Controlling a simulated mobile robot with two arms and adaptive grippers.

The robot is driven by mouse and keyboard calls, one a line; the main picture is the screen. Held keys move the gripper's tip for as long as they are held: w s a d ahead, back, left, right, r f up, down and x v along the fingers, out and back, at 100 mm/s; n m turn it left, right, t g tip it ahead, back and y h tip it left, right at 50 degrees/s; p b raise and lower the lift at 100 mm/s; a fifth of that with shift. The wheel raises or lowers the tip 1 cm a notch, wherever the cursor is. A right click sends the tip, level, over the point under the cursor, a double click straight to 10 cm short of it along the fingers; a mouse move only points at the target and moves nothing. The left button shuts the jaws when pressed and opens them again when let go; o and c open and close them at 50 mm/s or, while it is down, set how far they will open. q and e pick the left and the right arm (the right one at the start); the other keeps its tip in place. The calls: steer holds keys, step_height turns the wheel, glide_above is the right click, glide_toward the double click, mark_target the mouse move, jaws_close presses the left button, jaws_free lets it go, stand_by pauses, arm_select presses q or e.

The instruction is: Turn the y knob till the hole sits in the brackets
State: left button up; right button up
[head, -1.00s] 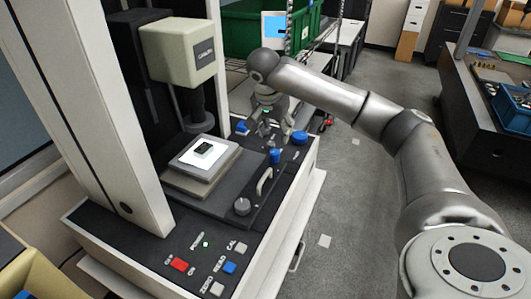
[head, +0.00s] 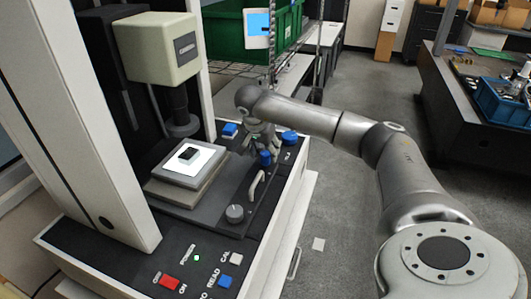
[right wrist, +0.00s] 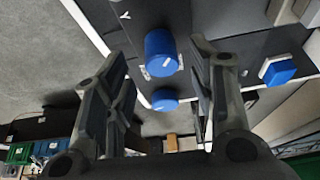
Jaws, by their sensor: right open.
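A tall blue knob (right wrist: 161,52) with a white pointer line stands on the dark panel near a letter Y in the right wrist view. It also shows in the head view (head: 266,158). A flatter blue knob (head: 290,137) sits near the panel's right edge. My right gripper (head: 260,146) is open and points down over the panel; in the wrist view its fingers stand on either side of the tall knob, with gaps showing. A white plate (head: 206,163) on the stage carries a small dark part (head: 189,154). The blue screen (head: 258,24) is too small to read; hole and brackets cannot be made out. My left gripper is out of view.
A grey knob (head: 235,213) and a curved pale handle (head: 256,184) are on the machine's near right side. The measuring head (head: 158,46) hangs above the stage. Red (head: 168,283) and blue (head: 223,281) buttons sit at the front. Open floor lies to the right.

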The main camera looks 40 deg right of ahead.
mark_target(265, 153)
steer(key=shift+x, duration=1.7)
steer(key=c, duration=1)
steer(key=shift+w, duration=0.1)
